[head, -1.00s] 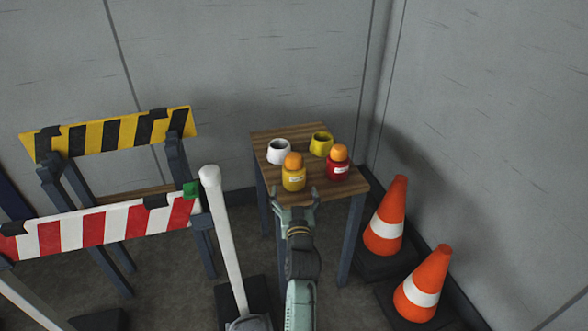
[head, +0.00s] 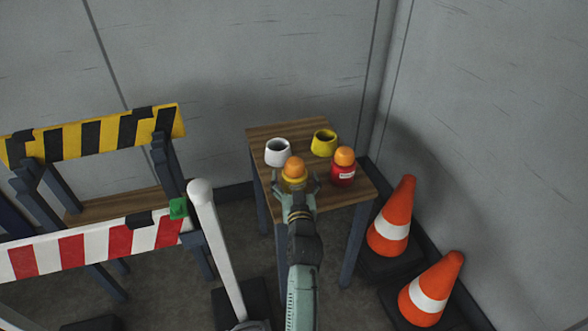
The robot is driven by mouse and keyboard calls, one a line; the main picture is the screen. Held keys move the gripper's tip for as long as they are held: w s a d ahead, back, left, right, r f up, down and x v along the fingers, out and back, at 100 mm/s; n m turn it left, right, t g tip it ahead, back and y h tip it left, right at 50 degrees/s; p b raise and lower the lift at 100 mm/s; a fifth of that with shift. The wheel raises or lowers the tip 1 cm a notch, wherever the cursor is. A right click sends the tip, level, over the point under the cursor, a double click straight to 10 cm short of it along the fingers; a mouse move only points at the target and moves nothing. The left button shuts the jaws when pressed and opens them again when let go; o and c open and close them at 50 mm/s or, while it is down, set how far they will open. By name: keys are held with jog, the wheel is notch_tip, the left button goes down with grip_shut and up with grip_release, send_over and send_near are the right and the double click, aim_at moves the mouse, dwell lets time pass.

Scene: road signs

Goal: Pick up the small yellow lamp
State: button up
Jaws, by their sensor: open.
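The small yellow lamp (head: 293,172) has a yellow body and an orange dome, and stands upright at the near part of a small wooden table (head: 352,195). My gripper (head: 296,187) is open at the lamp's near side, with a finger towards each side of its body. The gripper hides the lower part of the lamp. I cannot tell whether the fingers touch it.
A red lamp (head: 343,170) with an orange dome stands close on the right. A white cup (head: 278,152) and a yellow cup (head: 324,142) stand behind. Two traffic cones (head: 391,220) are right of the table. Striped barriers (head: 95,137) and a white post (head: 217,250) are left.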

aim_at(295, 168)
jog(key=shift+w+a, duration=0.1)
jog(key=shift+w, duration=0.25)
jog(key=shift+s+r, duration=0.1)
jog(key=shift+c, duration=0.3)
jog(key=c, duration=1.3)
jog(key=shift+c, duration=0.7)
jog(key=shift+r, duration=0.1)
jog(key=shift+r, duration=0.5)
notch_tip(295, 168, up, 2)
jog(key=shift+r+b, duration=0.1)
jog(key=shift+b, duration=0.3)
jog(key=s+a+r+b, duration=0.1)
jog(key=s+a+b, duration=0.2)
jog(key=s+a, duration=0.8)
jog(key=shift+s+r, duration=0.35)
